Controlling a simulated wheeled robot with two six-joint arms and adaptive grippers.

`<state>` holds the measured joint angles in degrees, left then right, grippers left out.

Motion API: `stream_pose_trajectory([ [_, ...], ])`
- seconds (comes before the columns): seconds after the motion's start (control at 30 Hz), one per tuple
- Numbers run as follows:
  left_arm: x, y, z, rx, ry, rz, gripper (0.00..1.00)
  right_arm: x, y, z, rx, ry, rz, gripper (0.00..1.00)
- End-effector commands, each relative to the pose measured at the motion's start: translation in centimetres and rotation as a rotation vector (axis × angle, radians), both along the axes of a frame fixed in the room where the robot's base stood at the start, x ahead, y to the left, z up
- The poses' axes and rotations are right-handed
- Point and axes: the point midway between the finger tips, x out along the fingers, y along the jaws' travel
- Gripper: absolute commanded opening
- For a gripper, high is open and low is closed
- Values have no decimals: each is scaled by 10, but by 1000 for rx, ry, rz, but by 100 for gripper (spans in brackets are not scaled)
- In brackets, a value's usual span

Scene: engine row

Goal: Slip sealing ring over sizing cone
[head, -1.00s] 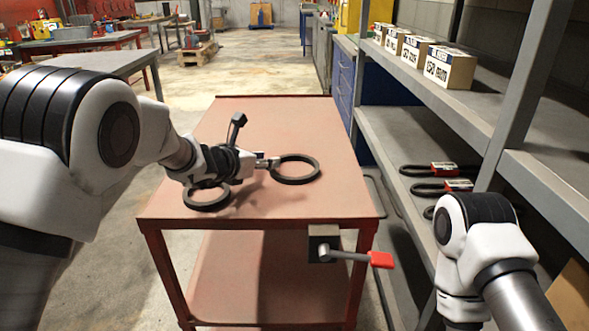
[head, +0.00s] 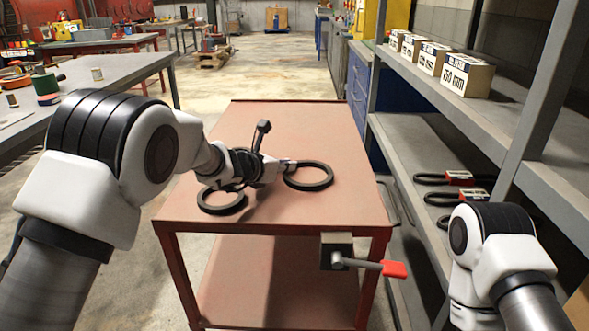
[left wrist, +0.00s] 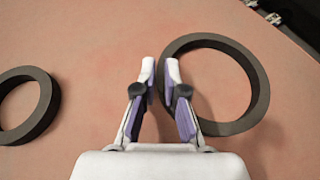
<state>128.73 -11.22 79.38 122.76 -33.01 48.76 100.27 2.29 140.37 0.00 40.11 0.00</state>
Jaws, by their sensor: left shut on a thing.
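Two dark rings are over the red table top. My left gripper (head: 284,166) is shut on the left rim of the right ring (head: 325,183), whose rim passes between the fingertips in the left wrist view (left wrist: 160,82). I cannot tell if this ring is raised. The other ring (head: 222,210) lies flat at the left, partly behind my wrist; it also shows in the left wrist view (left wrist: 45,112). I cannot identify a sizing cone for certain; a green and red round object (head: 46,87) stands on the left bench. My right gripper is out of view.
The red table (head: 290,118) has clear room at the back and right. A vise-like block (head: 336,250) with a red-ended handle hangs at its front edge. A grey shelf (head: 425,165) on the right holds boxes (head: 466,75) and black bands. A grey bench (head: 120,74) stands left.

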Motion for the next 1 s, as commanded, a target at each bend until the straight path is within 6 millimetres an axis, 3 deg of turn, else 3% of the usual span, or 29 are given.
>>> stream_pose_trajectory([
  [0.33,0,0,38,0,-4,0,0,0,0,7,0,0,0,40],
  [0.37,-4,4,35,-1,-1,2,0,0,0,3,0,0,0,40],
  [0.57,-39,35,38,-3,0,4,0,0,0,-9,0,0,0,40],
  [0.8,-95,82,46,-5,-2,3,0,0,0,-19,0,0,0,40],
  [1.0,-118,102,49,-1,-3,1,0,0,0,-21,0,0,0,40],
])
